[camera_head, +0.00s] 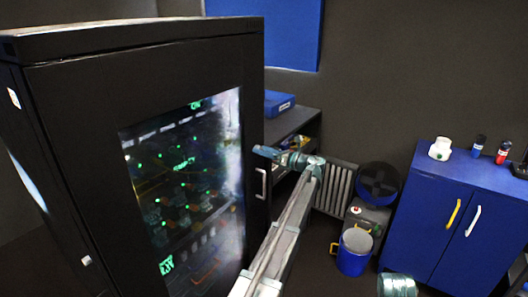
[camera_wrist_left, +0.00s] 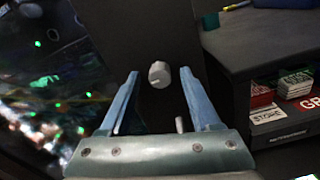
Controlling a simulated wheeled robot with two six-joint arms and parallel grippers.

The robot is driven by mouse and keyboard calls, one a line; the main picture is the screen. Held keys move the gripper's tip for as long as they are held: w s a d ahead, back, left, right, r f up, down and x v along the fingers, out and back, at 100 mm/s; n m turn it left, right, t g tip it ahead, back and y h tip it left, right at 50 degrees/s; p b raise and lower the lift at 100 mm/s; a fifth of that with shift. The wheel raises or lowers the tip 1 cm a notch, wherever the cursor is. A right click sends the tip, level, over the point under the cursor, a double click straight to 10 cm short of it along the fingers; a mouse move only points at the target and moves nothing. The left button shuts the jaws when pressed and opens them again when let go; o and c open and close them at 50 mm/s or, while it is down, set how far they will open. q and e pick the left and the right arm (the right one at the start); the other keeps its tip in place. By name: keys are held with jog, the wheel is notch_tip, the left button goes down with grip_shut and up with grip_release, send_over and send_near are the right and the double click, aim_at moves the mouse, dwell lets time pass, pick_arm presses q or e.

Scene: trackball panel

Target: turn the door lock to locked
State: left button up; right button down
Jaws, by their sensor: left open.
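The black cabinet (camera_head: 150,62) stands at the left with a dark glass door. The door lock is a small round grey knob (camera_wrist_left: 159,78) on the door's black frame; a short mark shows on its face, but I cannot read its setting. My left gripper (camera_head: 266,153) is at the door's right edge, above the pale door handle (camera_head: 261,183). In the left wrist view its two blue fingers (camera_wrist_left: 160,72) are open, one on each side of the knob, with visible gaps. The knob is hidden in the head view.
A dark shelf unit (camera_head: 291,124) with a blue box (camera_head: 279,103) stands just right of the cabinet. A blue cabinet (camera_head: 443,205) is at the right. A blue bin (camera_head: 353,253) and a black fan (camera_head: 379,183) stand between, with little clear floor.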

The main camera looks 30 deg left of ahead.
pick_arm(q)
jog(key=shift+c, duration=0.3)
grip_shut()
jog(key=shift+n, duration=0.3)
jog(key=n, duration=0.3)
jog(key=shift+n, duration=0.3)
jog(key=n, duration=0.4)
jog(key=shift+n, duration=0.3)
jog(key=n, duration=0.4)
jog(key=shift+n, duration=2.8)
